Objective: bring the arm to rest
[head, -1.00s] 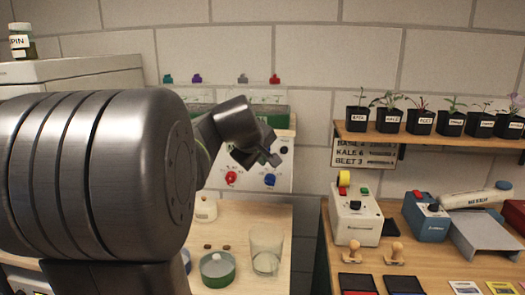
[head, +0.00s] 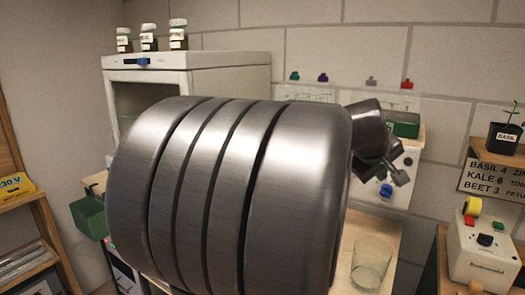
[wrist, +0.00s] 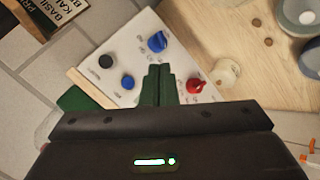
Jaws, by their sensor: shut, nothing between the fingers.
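My gripper (head: 401,176) is at the end of my arm, in front of the white knob panel, in the head view. In the wrist view its two dark fingers (wrist: 158,85) are together with nothing between them. They point over the white panel (wrist: 135,55), which carries two blue knobs, a black knob and a red knob (wrist: 194,86). Whether the fingers touch the panel cannot be told. My large grey arm link fills the middle of the head view and hides much of the bench and the cabinet front.
A clear glass (head: 371,264) stands on the wooden bench below the gripper. A white cabinet (head: 225,70) with jars on top is behind my arm. A green bin (head: 88,217) is at left. At right are a labelled seedling pot (head: 504,137) and a white device (head: 484,253).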

